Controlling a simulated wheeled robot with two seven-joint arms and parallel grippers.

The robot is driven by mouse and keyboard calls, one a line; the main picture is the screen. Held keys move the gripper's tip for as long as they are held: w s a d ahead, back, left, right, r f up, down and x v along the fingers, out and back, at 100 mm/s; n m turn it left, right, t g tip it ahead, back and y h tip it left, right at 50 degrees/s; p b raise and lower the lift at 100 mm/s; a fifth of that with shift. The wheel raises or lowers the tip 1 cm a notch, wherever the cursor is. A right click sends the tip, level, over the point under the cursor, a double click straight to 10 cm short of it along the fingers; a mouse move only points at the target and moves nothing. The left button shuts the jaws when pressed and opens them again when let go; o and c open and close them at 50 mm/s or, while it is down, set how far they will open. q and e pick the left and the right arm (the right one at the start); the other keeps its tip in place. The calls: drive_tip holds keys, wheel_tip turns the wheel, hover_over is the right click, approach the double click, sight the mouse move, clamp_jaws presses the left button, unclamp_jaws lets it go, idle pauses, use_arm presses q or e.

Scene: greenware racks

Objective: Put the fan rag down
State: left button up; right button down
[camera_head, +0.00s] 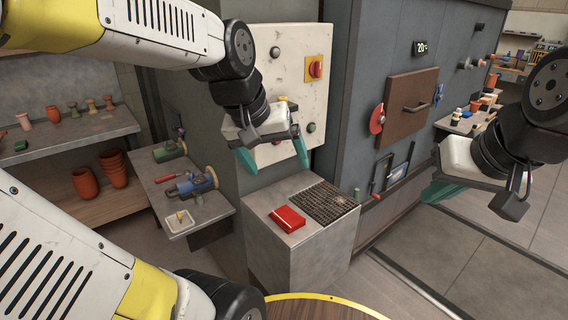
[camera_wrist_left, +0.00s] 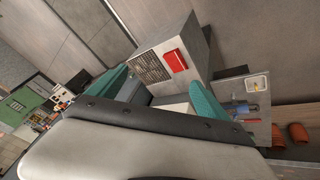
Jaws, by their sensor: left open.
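A red, flat, folded piece, which looks like the fan rag (camera_head: 288,218), lies on top of the grey pedestal (camera_head: 262,208), beside a dark grille (camera_head: 329,203). It also shows in the left wrist view (camera_wrist_left: 176,60). My left gripper (camera_head: 273,163) is open and empty above and behind the pedestal, its teal fingers spread and clear of the rag. In the left wrist view its two fingers (camera_wrist_left: 160,92) stand apart with nothing between them. My right gripper (camera_head: 482,192) is at the right, side-on; its jaw gap is unclear.
A low shelf with a green tool (camera_head: 170,151), a blue tool (camera_head: 195,184) and a small tray (camera_head: 179,221) stands left of the pedestal. A control box (camera_head: 287,85) is on the wall behind my left gripper. A round table edge (camera_head: 312,298) is in front.

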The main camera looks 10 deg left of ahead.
use_arm(q)
drive_tip(key=s, duration=0.1)
drive_tip(key=s+m, duration=0.1)
drive_tip(key=s, duration=0.1)
drive_tip(key=s+m+t, duration=0.1)
drive_tip(key=s, duration=0.1)
drive_tip(key=shift+d+r, duration=0.2)
drive_tip(key=shift+r, duration=0.2)
drive_tip(key=shift+o, duration=0.5)
drive_tip(key=shift+w, duration=0.1)
